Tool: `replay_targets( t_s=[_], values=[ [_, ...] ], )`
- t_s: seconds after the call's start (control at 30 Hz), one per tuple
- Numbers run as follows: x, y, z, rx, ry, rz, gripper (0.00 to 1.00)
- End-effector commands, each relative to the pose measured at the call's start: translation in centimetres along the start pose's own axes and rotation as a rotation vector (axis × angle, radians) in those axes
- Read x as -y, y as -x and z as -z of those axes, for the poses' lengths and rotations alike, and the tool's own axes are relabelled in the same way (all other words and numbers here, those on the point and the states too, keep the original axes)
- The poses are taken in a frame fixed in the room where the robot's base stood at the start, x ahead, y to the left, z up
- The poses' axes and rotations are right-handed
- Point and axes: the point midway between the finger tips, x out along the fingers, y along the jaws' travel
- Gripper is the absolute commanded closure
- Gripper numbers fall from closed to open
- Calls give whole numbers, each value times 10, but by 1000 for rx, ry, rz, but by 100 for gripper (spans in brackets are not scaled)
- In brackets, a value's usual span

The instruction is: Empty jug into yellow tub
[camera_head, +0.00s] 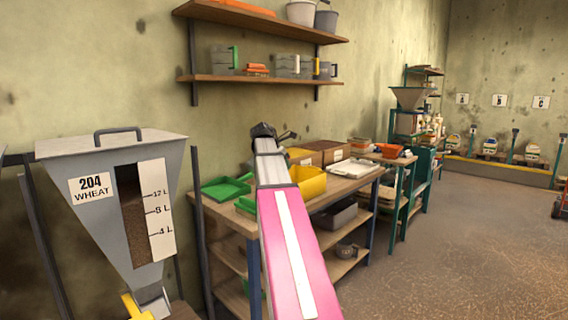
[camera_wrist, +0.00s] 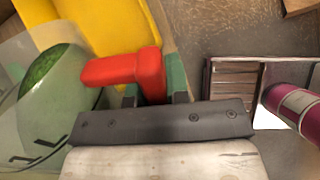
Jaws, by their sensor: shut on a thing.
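A clear jug (camera_wrist: 30,150) with a red handle (camera_wrist: 125,70) fills the left side of the wrist view. Green contents (camera_wrist: 52,75) show inside it, and dark volume marks are on its wall. My gripper (camera_wrist: 155,92) is shut on the red handle. The yellow tub (camera_wrist: 110,25) lies just beyond the jug in the wrist view; I cannot tell whether they touch. In the head view the yellow tub (camera_head: 311,183) stands on the workbench, partly behind my arm. The jug and my fingers cannot be made out there.
A green tray (camera_head: 226,188) lies on the workbench (camera_head: 345,187) left of my arm. Brown boxes (camera_head: 322,151) and a white tray (camera_head: 354,168) stand behind and right of the tub. A wheat hopper (camera_head: 105,215) is at left. Open floor (camera_head: 450,240) lies right.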

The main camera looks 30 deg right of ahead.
Motion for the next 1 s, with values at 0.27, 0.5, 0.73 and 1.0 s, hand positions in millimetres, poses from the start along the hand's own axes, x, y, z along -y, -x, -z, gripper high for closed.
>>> replay_targets(
  t_s=[0.27, 0.5, 0.73, 1.0],
  values=[
    [0, -13, 8, -69, -1, 0, 100],
    [-2, -12, 3, -205, -3, -1, 100],
    [-2, -5, -8, -392, -3, 0, 100],
    [-2, 0, -17, -567, -1, 1, 100]
  ],
)
